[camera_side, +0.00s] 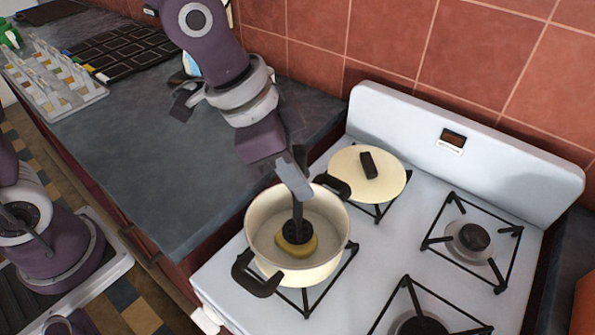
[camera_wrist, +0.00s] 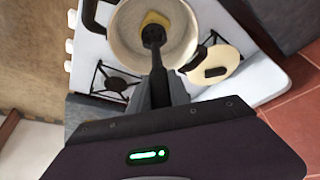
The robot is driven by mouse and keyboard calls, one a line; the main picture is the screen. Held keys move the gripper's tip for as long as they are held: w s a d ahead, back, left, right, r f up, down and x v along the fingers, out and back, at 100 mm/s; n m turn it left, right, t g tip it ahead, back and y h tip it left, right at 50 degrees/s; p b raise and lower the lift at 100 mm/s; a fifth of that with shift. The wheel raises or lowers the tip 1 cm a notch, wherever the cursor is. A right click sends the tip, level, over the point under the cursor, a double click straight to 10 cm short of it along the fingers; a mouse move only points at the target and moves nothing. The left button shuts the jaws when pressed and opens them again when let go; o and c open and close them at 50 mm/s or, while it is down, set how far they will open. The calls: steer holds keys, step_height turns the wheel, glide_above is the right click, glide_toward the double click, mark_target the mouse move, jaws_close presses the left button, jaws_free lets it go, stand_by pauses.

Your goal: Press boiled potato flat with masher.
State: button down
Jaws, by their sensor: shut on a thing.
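A cream pot (camera_side: 262,218) with dark handles stands on the front left burner of the white stove. Inside it lies a yellow potato (camera_side: 296,247), partly hidden under the dark head of the masher (camera_side: 297,212). The masher stands nearly upright in the pot, its head against the top of the potato. My gripper (camera_side: 293,178) is above the pot, shut on the upper part of the masher handle. In the wrist view the masher (camera_wrist: 155,55) runs from the jaws down into the pot (camera_wrist: 188,42), with the potato (camera_wrist: 156,19) showing past its head.
A cream lid (camera_side: 350,180) with a dark knob lies on the back left burner, close to the pot. The right burners (camera_side: 472,237) are empty. A tiled wall stands behind, and the grey counter (camera_side: 180,170) to the left has a clear front part. A rack (camera_side: 55,85) stands at its far left.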

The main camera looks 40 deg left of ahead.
mark_target(304, 148)
steer(key=shift+r, duration=3.5)
steer(key=shift+a, duration=0.1)
